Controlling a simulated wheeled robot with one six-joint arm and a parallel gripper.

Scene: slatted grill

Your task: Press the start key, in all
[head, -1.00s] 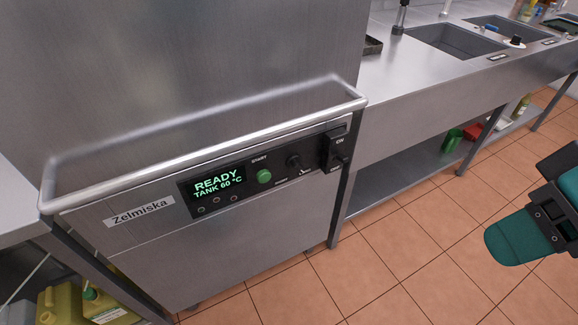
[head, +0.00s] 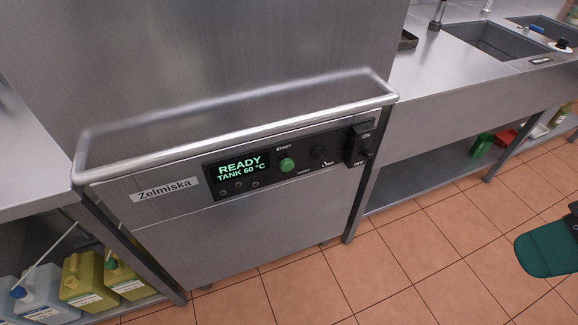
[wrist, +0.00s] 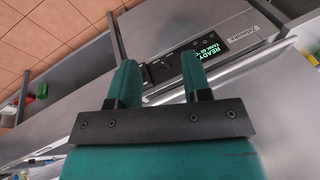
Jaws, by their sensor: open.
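The green round start key (head: 287,165) sits on the black control panel (head: 300,172) of the Zelmiska machine, under the word START. The display (head: 240,167) left of it reads READY, TANK 60 °C. In the wrist view my gripper (wrist: 160,65) is open and empty, with two teal fingers pointing toward the machine front. The display (wrist: 212,42) shows just past the right finger; I cannot make out the start key there. In the head view only a teal piece of my arm shows at the right edge, well away from the panel.
A metal rail (head: 240,115) runs above the panel and juts out in front. A dark ON/OFF switch (head: 358,145) and a small knob (head: 318,153) are right of the key. Yellow canisters (head: 82,282) stand low at left. The tiled floor (head: 410,250) in front is clear.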

